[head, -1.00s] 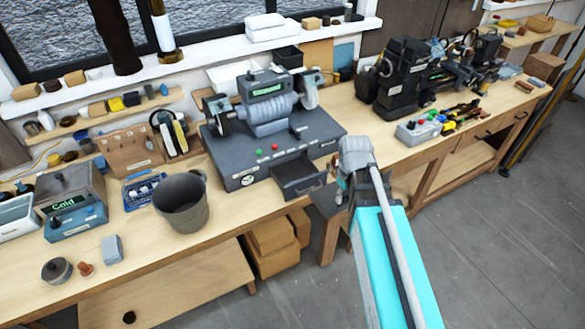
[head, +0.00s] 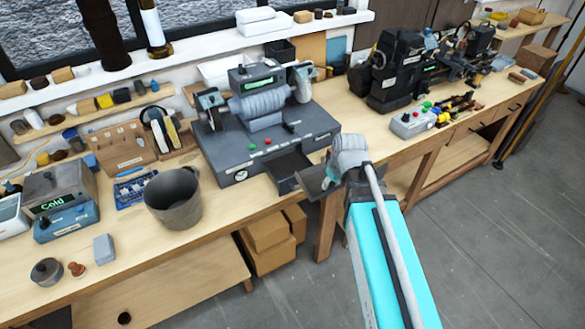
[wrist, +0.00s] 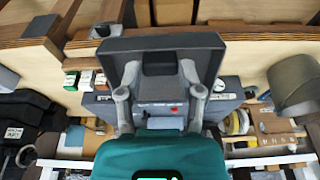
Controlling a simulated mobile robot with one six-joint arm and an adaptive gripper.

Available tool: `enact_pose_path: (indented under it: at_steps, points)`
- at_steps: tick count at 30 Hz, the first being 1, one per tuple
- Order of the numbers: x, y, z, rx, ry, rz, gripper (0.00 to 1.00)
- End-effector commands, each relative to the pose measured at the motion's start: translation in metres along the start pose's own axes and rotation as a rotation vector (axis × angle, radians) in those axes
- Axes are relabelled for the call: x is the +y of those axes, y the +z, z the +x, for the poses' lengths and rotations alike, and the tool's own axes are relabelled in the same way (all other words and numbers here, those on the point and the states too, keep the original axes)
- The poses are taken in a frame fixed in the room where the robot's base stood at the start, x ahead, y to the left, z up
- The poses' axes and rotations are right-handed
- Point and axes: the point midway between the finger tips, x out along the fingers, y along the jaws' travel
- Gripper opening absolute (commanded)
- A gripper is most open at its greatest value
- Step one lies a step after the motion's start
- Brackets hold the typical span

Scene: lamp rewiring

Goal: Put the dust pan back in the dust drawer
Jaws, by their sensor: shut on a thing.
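The dust pan (head: 314,181) is a dark grey, shallow tray, held in the air just right of the open dust drawer, apart from it as far as I can tell. The dust drawer (head: 286,170) is pulled out from the front of the grey bench machine's base (head: 262,140). My gripper (head: 332,168) is shut on the pan, to the drawer's right. In the wrist view, my gripper (wrist: 160,75) has a finger on each side of the pan's dark middle part, and the pan (wrist: 205,52) fills the upper centre. The drawer cannot be made out there.
A grey bucket (head: 174,200) stands on the bench left of the drawer. A control box with coloured buttons (head: 412,124) and a black lathe (head: 400,80) stand to the right. Cardboard boxes (head: 268,255) sit below the bench. The floor (head: 490,250) in front is clear.

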Motion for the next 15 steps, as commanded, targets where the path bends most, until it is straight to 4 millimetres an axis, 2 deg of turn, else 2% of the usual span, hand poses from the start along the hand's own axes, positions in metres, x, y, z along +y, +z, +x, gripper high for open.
enact_pose_path:
  at_steps: [3, 15]
  points:
    - [0.000, -0.011, 0.010, 0.066, 0.000, 0.000, 0.00]
    - [0.001, -0.082, 0.024, 0.058, 0.000, -0.003, 0.00]
